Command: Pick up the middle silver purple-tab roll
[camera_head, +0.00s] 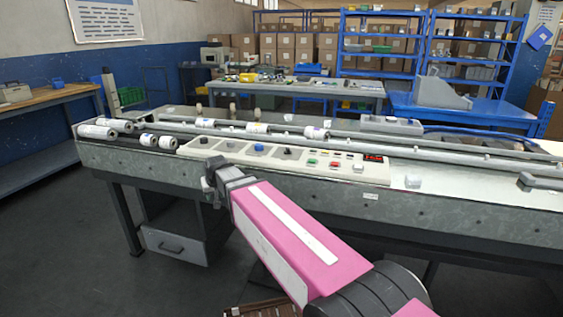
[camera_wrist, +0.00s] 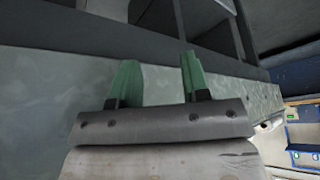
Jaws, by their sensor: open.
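Several small whitish-silver rolls lie at the left end of the long machine (camera_head: 450,190) in the head view, among them a front-left roll (camera_head: 97,132), a roll (camera_head: 148,140) and another roll (camera_head: 168,143) beside it. Further rolls (camera_head: 257,128) sit along the rails behind, one with a bluish-purple mark (camera_head: 316,132). Which is the middle purple-tab roll is too small to tell. My gripper (camera_head: 212,186) is in front of the machine's front side, below and right of the left-end rolls. In the wrist view, its green fingers (camera_wrist: 158,78) are apart and empty; no roll shows there.
A control panel (camera_head: 285,158) with knobs and buttons runs along the machine's front edge, near my gripper. A grey drawer unit (camera_head: 175,243) hangs below. A wooden bench (camera_head: 45,101) stands at left. The floor at the front left is clear.

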